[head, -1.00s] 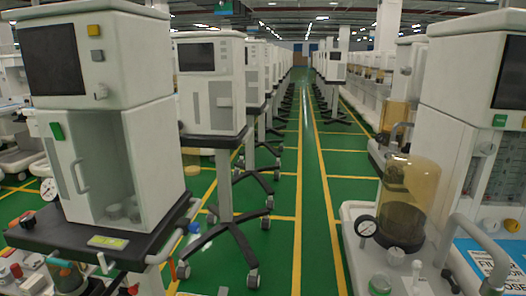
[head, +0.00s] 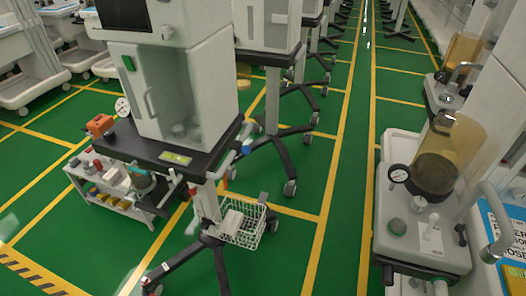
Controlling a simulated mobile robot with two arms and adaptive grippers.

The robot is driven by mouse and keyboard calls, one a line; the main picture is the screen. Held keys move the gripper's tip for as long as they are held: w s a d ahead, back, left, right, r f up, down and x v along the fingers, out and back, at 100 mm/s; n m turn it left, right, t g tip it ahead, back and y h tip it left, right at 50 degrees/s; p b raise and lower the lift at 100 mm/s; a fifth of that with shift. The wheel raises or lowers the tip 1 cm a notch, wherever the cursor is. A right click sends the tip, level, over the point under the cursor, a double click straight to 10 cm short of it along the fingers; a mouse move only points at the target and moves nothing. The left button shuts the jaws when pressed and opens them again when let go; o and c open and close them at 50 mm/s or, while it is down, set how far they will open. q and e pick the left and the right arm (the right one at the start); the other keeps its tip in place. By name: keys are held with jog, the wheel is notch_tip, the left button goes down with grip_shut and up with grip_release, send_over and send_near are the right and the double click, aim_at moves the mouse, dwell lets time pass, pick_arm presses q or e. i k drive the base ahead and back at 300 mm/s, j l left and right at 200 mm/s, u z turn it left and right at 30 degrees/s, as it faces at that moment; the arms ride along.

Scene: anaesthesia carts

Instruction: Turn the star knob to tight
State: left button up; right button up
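I cannot make out a thing that is clearly the star knob. A small round grey-green knob (head: 418,203) sits on the white base of the right-hand cart (head: 384,233), near a pressure gauge (head: 399,173) and a brown-tinted canister (head: 440,165). Its shape is too small to tell. An orange device (head: 100,125) sits at the left edge of the left cart's black shelf (head: 150,145), next to a white round gauge (head: 122,107). Neither of my grippers is in view.
A wire basket (head: 248,226) hangs low on the left cart's stand, whose black legs (head: 187,262) spread over the floor. A low rack of small items (head: 105,195) stands beside it. The green aisle (head: 340,240) between the carts is clear.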

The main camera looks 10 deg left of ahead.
aim_at(205, 225)
jog(key=u, duration=1)
